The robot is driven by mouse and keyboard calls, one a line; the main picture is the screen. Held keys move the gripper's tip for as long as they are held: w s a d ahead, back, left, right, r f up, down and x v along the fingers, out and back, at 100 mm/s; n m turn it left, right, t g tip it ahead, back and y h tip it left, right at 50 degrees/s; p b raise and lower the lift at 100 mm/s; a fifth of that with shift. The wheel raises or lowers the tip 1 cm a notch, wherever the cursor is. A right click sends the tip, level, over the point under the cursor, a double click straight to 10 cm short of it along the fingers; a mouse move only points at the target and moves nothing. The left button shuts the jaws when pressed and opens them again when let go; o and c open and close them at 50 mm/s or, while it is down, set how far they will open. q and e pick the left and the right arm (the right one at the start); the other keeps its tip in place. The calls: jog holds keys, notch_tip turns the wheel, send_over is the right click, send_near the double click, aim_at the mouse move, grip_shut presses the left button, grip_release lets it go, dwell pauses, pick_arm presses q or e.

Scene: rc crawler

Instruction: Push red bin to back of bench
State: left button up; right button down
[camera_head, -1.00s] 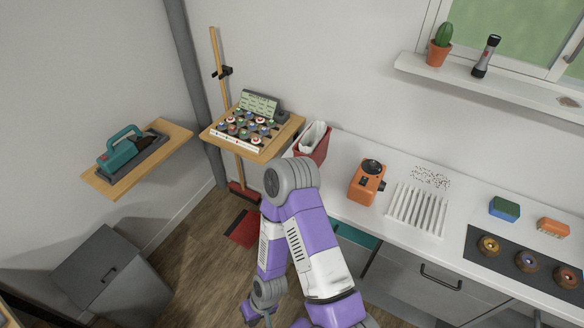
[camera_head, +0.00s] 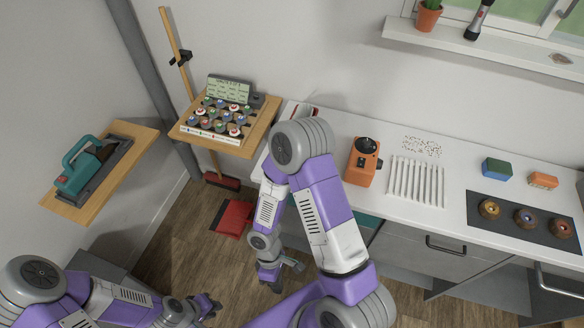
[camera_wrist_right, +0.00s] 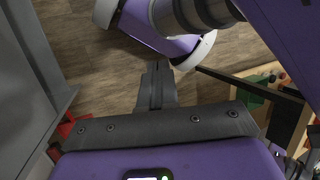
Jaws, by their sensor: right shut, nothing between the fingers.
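The red bin (camera_head: 299,108) stands at the left end of the white bench (camera_head: 430,165), against the wall. Only a strip of its top shows, with white contents, because my right arm covers the rest. My right gripper (camera_head: 283,274) hangs low in front of the bench, below and well apart from the bin. In the right wrist view its fingers (camera_wrist_right: 157,88) are together with nothing between them. My left gripper (camera_head: 211,306) is at the bottom left, over the floor and far from the bin; its fingers are too small to read.
An orange device (camera_head: 362,163) and a slotted white rack (camera_head: 416,182) sit on the bench. A wooden shelf with a button panel (camera_head: 217,120) adjoins its left end. A teal tool (camera_head: 84,168) lies on another shelf. A red dustpan (camera_head: 236,218) is on the floor.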

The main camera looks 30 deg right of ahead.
jog(key=w+d+r+n+t+h+b, duration=0.1)
jog(key=w+d+r+n+t+h, duration=0.1)
jog(key=d+n+h, duration=0.4)
jog(key=w+d+r+n+t+h, duration=0.25)
jog(key=d+n+h, duration=0.25)
jog(key=d+h, duration=0.25)
jog(key=w+a+r+n+t+h+b, duration=0.1)
jog(key=w+a+r+n+t+h, duration=0.15)
jog(key=w+r+n+t, duration=0.6)
jog(key=w+d+t, duration=0.1)
jog(key=w+d, duration=0.2)
jog(key=w, duration=0.1)
jog(key=w+d+m+t, duration=0.1)
jog(key=w+d, duration=0.2)
jog(key=w, duration=0.1)
jog(key=w+d+m+t, duration=0.1)
jog(key=w+d, duration=0.3)
jog(key=shift+w+d+y, duration=0.1)
jog(key=shift+w+y, duration=0.2)
jog(key=shift+w, duration=0.05)
jog(key=shift+t, duration=0.3)
